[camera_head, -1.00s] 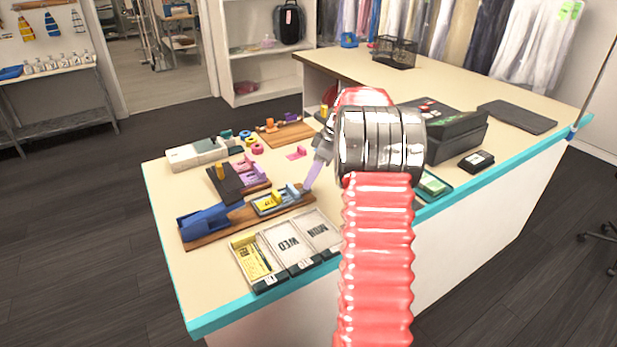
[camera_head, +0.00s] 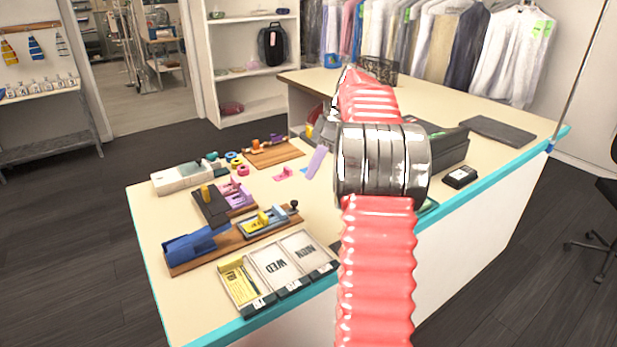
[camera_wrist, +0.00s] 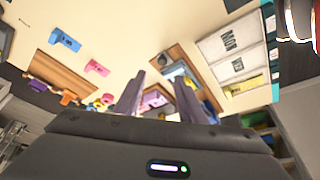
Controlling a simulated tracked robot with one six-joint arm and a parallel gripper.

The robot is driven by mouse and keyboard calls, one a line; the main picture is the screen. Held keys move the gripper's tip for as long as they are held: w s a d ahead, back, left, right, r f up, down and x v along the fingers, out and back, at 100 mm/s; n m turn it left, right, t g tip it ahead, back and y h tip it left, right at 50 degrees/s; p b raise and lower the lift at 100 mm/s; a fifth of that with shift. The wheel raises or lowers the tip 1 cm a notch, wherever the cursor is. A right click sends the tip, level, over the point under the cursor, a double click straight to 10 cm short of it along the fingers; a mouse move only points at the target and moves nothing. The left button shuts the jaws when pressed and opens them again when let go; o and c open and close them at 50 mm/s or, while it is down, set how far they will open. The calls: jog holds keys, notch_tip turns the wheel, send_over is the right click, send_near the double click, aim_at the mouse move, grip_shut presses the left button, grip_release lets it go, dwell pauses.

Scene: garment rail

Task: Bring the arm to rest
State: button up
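My red ribbed arm with its silver band rises through the middle of the head view.
Trays marked WED and MON (camera_head: 278,263) lie at the front edge. A blue holder (camera_head: 195,245), a dark block with pink pieces (camera_head: 212,205) and a white box (camera_head: 183,178) stand to the left. A black machine (camera_head: 450,150) is right of the arm. Garments hang behind.

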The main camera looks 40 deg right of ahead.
jog(key=shift+s+d+r, duration=0.1)
jog(key=shift+s+r, duration=0.1)
jog(key=shift+r, duration=0.4)
jog(key=s+a+f+m+g+h, duration=0.1)
jog(key=s+a+f+m, duration=0.4)
jog(key=m, duration=0.4)
jog(key=s+a+t, duration=0.1)
jog(key=s+a, duration=0.5)
jog(key=a, duration=0.5)
jog(key=s+a+r+n+t+h, duration=0.1)
jog(key=s+a, duration=0.6)
jog(key=a, duration=0.5)
jog(key=s+a+r+t, duration=0.1)
jog(key=s+a, duration=0.5)
jog(key=a, duration=0.6)
jog(key=shift+s+a+h, duration=0.15)
jog(key=shift+h, duration=0.15)
